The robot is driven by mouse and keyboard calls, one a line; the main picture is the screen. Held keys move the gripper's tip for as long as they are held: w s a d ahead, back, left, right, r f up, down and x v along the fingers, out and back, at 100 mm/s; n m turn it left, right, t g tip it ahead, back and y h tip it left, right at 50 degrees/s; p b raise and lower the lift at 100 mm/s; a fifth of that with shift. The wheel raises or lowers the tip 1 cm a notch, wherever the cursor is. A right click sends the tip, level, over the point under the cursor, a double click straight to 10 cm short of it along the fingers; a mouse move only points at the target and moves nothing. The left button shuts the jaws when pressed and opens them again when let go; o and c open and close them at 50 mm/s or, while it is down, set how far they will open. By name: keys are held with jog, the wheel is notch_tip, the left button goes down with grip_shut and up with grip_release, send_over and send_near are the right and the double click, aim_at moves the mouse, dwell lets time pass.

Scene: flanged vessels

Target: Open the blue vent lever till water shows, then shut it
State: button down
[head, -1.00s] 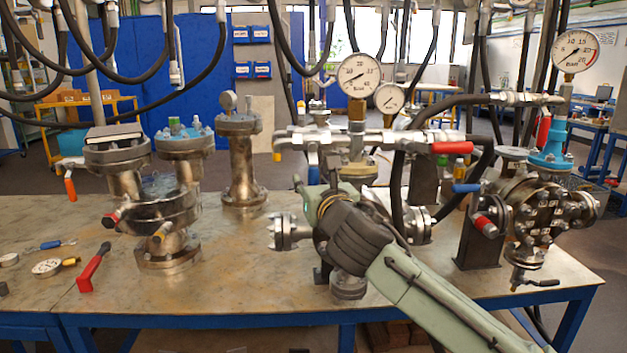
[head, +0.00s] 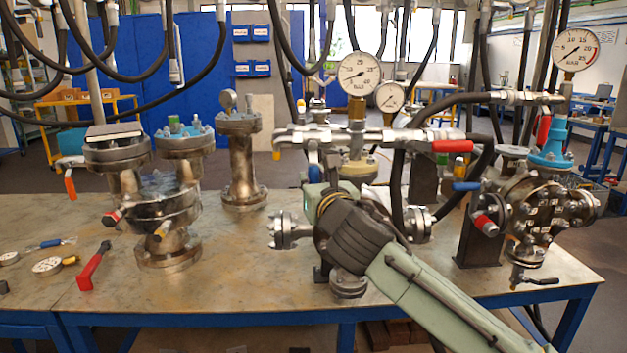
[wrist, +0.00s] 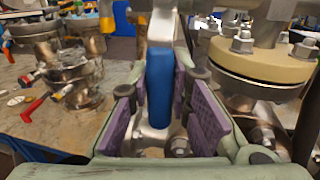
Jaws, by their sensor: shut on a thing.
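The blue vent lever (wrist: 160,62) hangs down between my gripper's purple pads in the wrist view. My gripper (wrist: 161,100) is shut on it, with one finger on each side. In the head view the vent lever (head: 313,171) shows as a short blue handle below the left end of the silver valve manifold (head: 322,137). My own wrist and arm hide the fingers and the lever's lower end there. I cannot make out any water at the vent.
A beige-collared flange (wrist: 245,70) stands close to the right of my gripper. A red-handled lever (head: 453,147) and pressure gauges (head: 358,74) are above my arm. Another blue lever (head: 466,187) is at right.

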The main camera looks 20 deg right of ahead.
jog(key=shift+a, duration=0.1)
dwell(0.3)
jog(key=shift+w+a+f+m+b, duration=0.1)
jog(key=shift+a+m+b, duration=0.1)
jog(key=shift+m+b, duration=0.3)
jog(key=a+r+m+h+b, duration=0.1)
jog(key=a+m, duration=0.1)
jog(key=m, duration=0.2)
jog(key=w+a+r+m+t+b, duration=0.1)
jog(key=r+m+b, duration=0.1)
jog(key=m, duration=0.3)
jog(key=a+r+m+h+b, duration=0.1)
jog(key=a+m+b, duration=0.1)
jog(key=m, duration=0.3)
jog(key=shift+w+a+r+t+h, duration=0.3)
jog(key=shift+t, duration=0.1)
jog(key=m, duration=0.1)
jog(key=r+m, duration=0.1)
jog(key=m, duration=0.1)
jog(key=shift+a+r+h, duration=0.1)
jog(key=shift+r+h, duration=0.05)
jog(key=shift+h, duration=0.15)
jog(key=shift+r+m+h, duration=0.4)
jog(key=shift+r+m, duration=0.1)
jog(key=shift+m, duration=0.6)
jog(key=shift+r, duration=0.1)
jog(key=c, duration=1.5)
grip_release()
